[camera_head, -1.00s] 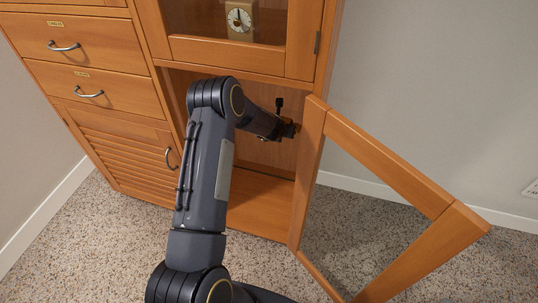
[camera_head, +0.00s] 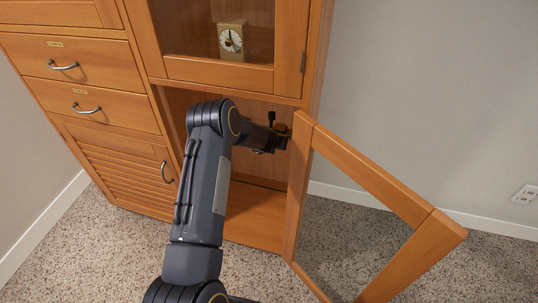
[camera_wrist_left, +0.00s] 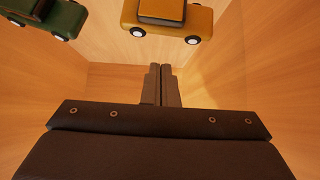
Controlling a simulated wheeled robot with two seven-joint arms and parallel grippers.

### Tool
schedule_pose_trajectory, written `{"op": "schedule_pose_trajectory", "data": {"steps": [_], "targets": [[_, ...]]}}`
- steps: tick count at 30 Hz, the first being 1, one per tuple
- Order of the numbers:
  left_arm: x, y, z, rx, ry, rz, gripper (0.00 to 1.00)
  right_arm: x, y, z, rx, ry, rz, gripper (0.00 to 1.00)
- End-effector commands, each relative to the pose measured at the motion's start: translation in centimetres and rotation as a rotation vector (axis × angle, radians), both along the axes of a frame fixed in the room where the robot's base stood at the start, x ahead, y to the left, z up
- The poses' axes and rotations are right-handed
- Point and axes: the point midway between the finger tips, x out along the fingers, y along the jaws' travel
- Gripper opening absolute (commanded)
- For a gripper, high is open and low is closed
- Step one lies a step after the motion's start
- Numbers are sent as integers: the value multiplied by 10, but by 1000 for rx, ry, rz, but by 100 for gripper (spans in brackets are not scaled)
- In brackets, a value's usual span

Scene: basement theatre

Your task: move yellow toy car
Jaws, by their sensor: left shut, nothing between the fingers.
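A gap shows between the fingertips and the car. In the head view, my left arm reaches into the cabinet's open lower compartment (camera_head: 255,210), with the left gripper (camera_head: 283,133) beside the open door's inner edge. I cannot make out the car clearly there. My right gripper is not in view.
A green toy car (camera_wrist_left: 48,16) is at the top left of the wrist view. The open glass-panelled door (camera_head: 375,180) stands to the right of my arm. A clock (camera_head: 232,40) is behind the upper glass. Drawers (camera_head: 85,105) are at left. Carpet (camera_head: 75,255) is clear at lower left.

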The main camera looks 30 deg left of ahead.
Motion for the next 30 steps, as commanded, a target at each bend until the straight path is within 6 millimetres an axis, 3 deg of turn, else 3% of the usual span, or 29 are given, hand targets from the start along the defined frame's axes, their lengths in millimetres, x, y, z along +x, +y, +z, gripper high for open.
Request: {"op": "schedule_pose_trajectory", "data": {"steps": [1,18,30], "targets": [[-2,3,-3,-1,0,1,0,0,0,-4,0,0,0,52],[-64,-12,65,0,-1,-1,0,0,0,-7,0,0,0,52],[-70,-14,71,-1,0,-1,0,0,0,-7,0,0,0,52]]}}
